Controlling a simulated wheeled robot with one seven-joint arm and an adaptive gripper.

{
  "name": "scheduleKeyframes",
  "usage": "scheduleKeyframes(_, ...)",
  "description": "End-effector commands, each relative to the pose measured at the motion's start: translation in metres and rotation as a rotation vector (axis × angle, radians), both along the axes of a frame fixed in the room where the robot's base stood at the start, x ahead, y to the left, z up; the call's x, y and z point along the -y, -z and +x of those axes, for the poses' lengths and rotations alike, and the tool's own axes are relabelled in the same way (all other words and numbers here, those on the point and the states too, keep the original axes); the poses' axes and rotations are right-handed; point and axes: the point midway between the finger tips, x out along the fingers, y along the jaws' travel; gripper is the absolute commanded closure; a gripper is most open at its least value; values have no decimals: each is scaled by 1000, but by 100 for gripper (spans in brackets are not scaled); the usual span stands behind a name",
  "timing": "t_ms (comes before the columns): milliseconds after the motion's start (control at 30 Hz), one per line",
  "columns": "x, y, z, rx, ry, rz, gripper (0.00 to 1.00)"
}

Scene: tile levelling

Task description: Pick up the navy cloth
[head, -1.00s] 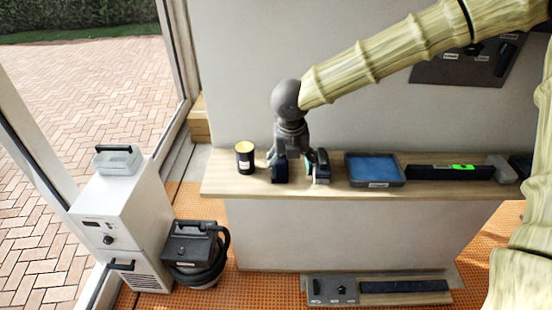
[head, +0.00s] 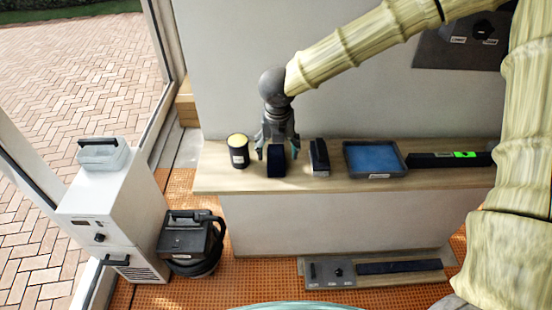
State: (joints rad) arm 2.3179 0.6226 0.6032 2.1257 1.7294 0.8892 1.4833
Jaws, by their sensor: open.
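The navy cloth (head: 276,163) is a small dark blue block-like bundle on the wooden counter (head: 215,181), toward its left part. My gripper (head: 276,153) points down over it from behind and above. Its fingers are open, one on each side of the cloth. I cannot tell whether the fingers touch it. The fingers partly hide the cloth's back edge.
A black can with a yellow top (head: 238,152) stands close left of my gripper. A dark block-like tool (head: 319,158) stands close to the right. Farther right are a grey tray with blue inside (head: 375,158) and a black level with a green window (head: 450,159).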

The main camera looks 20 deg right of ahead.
Motion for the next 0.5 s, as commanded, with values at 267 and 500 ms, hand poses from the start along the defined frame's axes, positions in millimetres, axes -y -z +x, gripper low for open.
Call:
scheduleKeyframes(267,1,15,9,-1,0,-1,26)
scheduleKeyframes(500,1,38,16,-2,1,0,26)
